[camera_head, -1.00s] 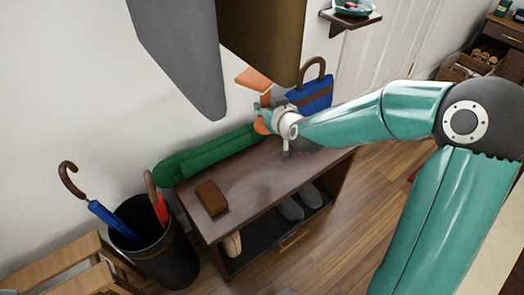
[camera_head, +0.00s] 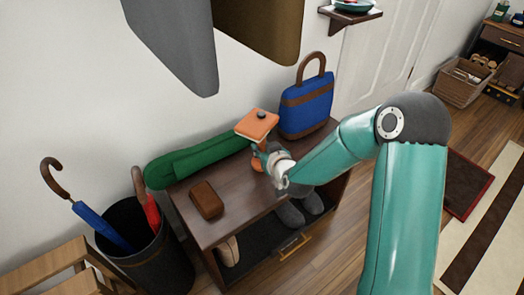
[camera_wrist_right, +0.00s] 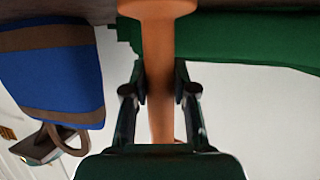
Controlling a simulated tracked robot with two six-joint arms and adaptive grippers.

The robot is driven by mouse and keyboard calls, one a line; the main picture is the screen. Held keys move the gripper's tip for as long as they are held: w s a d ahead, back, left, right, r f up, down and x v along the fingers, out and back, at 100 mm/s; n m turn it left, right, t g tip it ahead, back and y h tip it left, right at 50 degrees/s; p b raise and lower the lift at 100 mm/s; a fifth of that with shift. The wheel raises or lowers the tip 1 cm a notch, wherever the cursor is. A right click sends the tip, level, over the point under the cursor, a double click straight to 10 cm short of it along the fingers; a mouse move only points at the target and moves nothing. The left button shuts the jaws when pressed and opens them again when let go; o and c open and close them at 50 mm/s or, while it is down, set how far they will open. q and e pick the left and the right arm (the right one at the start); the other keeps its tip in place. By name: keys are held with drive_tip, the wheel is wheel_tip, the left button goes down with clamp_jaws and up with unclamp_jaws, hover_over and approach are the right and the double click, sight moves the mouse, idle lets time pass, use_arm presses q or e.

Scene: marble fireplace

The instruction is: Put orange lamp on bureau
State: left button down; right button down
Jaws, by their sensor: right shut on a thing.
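The orange lamp (camera_head: 257,125), with a flat square shade, is upright at the rear right part of the low brown cabinet (camera_head: 240,192), which I take to be the bureau. My right gripper (camera_head: 264,160) is shut around the lamp's stem. In the right wrist view, which looks upside down, the orange stem (camera_wrist_right: 158,65) runs between the fingers of the gripper (camera_wrist_right: 160,88). The lamp's base is close to a dark surface at the top edge; I cannot tell if they touch. My left gripper is not in view.
On the cabinet are a blue handbag (camera_head: 306,104) at the right, a long green cushion-like roll (camera_head: 200,158) along the wall and a brown box-like item (camera_head: 207,200). Grey shoes (camera_head: 290,214) sit on its shelf. An umbrella bin (camera_head: 150,255) stands left.

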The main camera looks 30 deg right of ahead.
drive_tip(key=c, duration=0.9)
unclamp_jaws()
drive_tip(key=shift+c, duration=0.2)
